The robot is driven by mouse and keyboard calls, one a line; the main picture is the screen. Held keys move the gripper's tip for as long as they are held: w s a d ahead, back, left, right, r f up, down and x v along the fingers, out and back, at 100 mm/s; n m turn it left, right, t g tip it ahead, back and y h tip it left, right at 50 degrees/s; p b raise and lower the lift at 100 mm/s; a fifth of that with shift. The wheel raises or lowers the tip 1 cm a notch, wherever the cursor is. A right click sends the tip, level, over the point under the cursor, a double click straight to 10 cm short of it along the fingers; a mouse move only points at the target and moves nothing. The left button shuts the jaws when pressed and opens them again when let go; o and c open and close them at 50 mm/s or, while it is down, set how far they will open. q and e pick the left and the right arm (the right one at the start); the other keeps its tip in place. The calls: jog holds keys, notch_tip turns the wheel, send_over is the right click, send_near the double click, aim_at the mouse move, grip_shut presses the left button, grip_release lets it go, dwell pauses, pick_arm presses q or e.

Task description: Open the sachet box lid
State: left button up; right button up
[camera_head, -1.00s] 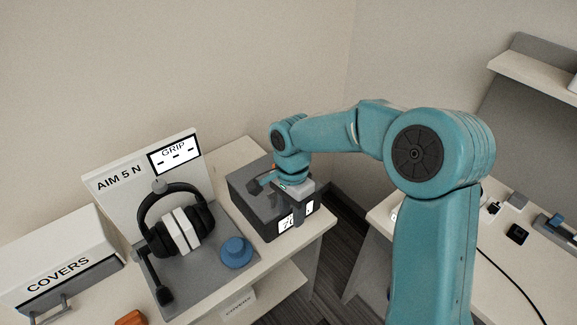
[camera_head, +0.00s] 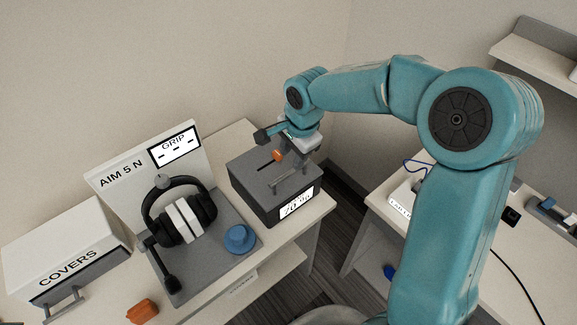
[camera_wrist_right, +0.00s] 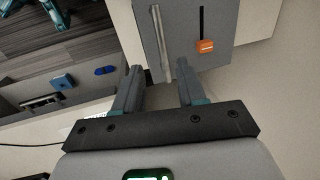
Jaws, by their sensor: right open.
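The sachet box is a dark grey box (camera_head: 252,191) with a white label on its front, at the right end of the bench. Its flat top, the lid (camera_head: 248,168), looks shut. A grey bar handle (camera_head: 291,182) stands on the lid near the front; it also shows in the right wrist view (camera_wrist_right: 160,45). An orange tab (camera_head: 277,155) sits by a dark slot in the top. My right gripper (camera_wrist_right: 157,78) is open and empty above the box. The bar's end lies between its fingers in the picture; contact cannot be told. My left gripper is not in view.
Left of the box are a headphone stand (camera_head: 215,262) with headphones (camera_head: 182,222) and a blue knob (camera_head: 239,238). A white COVERS box (camera_head: 65,240) and an orange item (camera_head: 142,311) are farther left. A gap separates this bench from the right-hand table (camera_head: 480,250).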

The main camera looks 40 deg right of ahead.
aim_at(287, 173)
jog(key=f, duration=0.2)
jog(key=w+f, duration=0.1)
jog(key=f, duration=0.2)
jog(key=w+f+p, duration=0.1)
jog(key=f, duration=0.2)
grip_shut()
